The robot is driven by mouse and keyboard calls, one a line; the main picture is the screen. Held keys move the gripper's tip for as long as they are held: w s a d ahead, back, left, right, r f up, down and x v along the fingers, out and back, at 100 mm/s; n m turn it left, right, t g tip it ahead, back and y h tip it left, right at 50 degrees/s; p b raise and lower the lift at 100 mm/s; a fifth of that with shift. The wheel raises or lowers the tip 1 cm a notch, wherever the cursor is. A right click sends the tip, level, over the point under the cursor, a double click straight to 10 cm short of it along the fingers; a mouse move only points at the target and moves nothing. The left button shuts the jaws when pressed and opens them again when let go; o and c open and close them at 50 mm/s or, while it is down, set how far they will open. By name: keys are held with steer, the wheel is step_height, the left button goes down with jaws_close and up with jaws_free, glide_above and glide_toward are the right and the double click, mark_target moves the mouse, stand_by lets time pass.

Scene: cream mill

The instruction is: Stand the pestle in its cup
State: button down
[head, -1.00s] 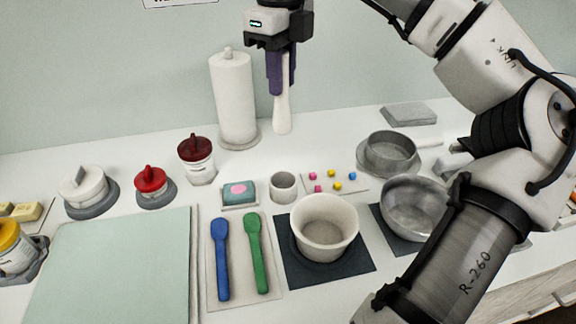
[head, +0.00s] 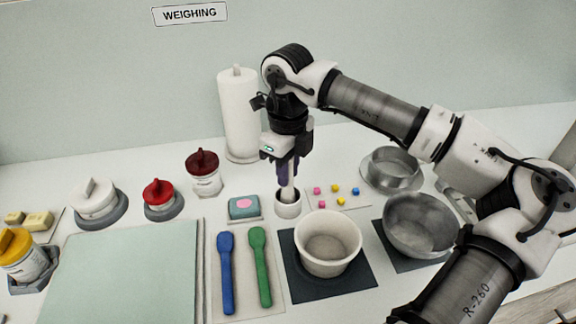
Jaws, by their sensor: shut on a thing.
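The white pestle (head: 287,193) is held upright in my gripper (head: 289,172), whose purple fingers are shut around its upper part. The pestle's lower end is at the mouth of the small white cup (head: 289,210). The cup's front wall hides the tip, so I cannot tell how deep it is or whether it touches the bottom. The cup stands on the counter behind the large cream mortar bowl (head: 327,258).
The mortar bowl sits on a dark mat (head: 300,286). A paper roll (head: 238,115) stands behind. Blue (head: 226,275) and green (head: 260,270) spatulas lie in front.

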steer(key=c, duration=1.7)
jaws_free()
steer(key=shift+f, duration=0.15)
steer(key=o, duration=0.4)
steer(key=shift+o, duration=0.2)
step_height(320, 180, up, 12)
steer(key=shift+r+b, duration=0.25)
steer(key=shift+b, duration=0.6)
